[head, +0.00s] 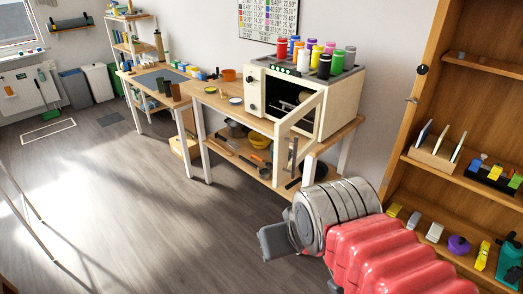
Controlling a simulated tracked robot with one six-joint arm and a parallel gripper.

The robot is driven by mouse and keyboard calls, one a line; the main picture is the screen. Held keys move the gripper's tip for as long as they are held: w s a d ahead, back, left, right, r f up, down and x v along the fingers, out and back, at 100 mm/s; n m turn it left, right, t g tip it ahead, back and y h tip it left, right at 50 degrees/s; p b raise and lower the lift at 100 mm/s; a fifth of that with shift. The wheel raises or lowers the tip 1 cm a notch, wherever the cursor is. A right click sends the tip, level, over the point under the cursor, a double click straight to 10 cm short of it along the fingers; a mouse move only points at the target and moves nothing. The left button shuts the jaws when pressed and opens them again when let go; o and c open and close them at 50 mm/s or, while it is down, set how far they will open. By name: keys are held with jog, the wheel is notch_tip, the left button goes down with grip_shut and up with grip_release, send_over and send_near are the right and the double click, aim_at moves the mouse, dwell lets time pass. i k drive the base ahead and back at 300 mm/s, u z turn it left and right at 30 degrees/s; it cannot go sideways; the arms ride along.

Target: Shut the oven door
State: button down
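The oven (345,102) is a cream box on the wooden workbench, with several coloured jars on its top. Its framed, see-through door (301,111) stands open, swung out toward the front right, with a grey handle (292,156) hanging low on it. Part of the dark oven interior shows behind the frame. My gripper (277,243) is in the lower middle of the head view, in front of and below the door and apart from it. My red-sleeved arm and grey wrist hide much of the gripper, so its opening is unclear.
The workbench (207,94) has a lower shelf with bowls and tools. A tall wooden cabinet (420,135) with small items stands at the right. A second bench (138,76) and bins (93,86) are farther left. The grey floor (150,205) at left is mostly clear.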

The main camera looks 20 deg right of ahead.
aim_at(282, 169)
jog(key=u, duration=0.35)
jog(key=i, duration=0.85)
jog(key=z, duration=0.05)
